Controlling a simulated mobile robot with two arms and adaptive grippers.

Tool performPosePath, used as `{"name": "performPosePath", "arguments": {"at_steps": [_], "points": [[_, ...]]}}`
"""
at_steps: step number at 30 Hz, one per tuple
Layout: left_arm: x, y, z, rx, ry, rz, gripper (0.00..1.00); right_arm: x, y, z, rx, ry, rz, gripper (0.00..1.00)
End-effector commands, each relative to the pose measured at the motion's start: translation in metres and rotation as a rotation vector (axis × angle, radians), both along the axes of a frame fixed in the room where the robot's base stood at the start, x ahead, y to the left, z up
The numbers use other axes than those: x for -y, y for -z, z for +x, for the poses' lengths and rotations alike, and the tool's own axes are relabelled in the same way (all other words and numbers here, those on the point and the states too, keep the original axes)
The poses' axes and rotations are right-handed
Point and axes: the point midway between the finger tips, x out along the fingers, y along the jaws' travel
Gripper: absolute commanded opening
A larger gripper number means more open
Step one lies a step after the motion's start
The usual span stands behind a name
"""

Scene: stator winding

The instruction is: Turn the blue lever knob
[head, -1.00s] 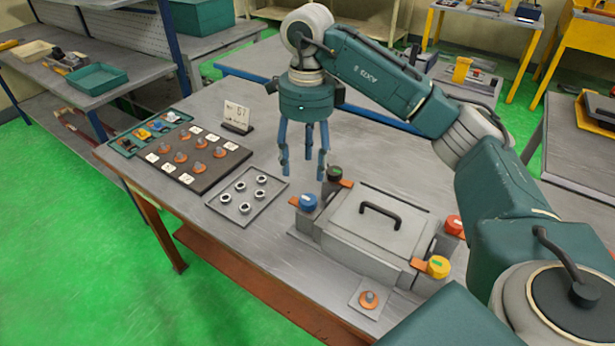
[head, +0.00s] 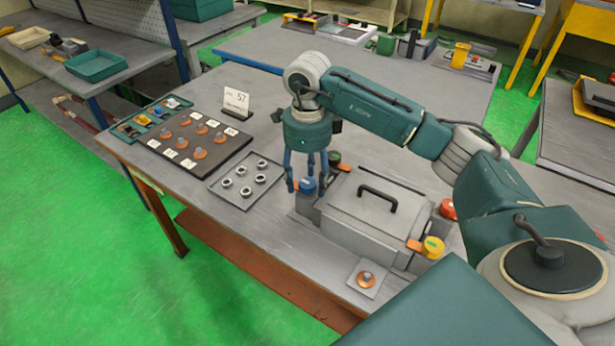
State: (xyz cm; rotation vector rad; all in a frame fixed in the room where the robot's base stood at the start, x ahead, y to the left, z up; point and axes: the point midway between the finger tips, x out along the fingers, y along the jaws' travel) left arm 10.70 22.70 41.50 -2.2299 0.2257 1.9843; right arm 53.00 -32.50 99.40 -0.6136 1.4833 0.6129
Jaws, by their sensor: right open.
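The blue lever knob (head: 307,186) sits at the left corner of a grey lidded box (head: 368,214) on the workbench. My right gripper (head: 306,184) points straight down at this knob with its blue fingers apart. One finger is at the knob's left and another is by its right or behind it. Whether they touch the knob cannot be told. The knob's orange lever is mostly hidden. My left gripper is not in view.
The box has a black handle (head: 377,195) and dark, red (head: 447,209) and yellow (head: 432,247) knobs. A small plate (head: 353,284) lies in front. A tray of rings (head: 246,200), a dark board with orange parts (head: 232,150) and a card (head: 236,102) lie left.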

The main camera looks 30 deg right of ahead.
Motion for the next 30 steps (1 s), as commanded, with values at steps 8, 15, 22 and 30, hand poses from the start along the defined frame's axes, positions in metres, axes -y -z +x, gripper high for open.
{"name": "performPosePath", "arguments": {"at_steps": [8, 15, 22, 30], "points": [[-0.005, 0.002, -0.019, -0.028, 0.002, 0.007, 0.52, 0.000, 0.000, 0.000, -0.001, 0.000, 0.001, 0.27], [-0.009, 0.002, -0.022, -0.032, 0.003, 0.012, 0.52, 0.000, 0.000, 0.000, -0.001, 0.002, 0.001, 0.06], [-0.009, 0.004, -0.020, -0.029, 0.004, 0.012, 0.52, 0.000, 0.000, 0.000, 0.000, 0.050, 0.000, 0.06], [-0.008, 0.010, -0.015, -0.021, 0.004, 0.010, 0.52, 0.000, 0.000, 0.000, 0.002, 0.225, 0.000, 0.06]]}}
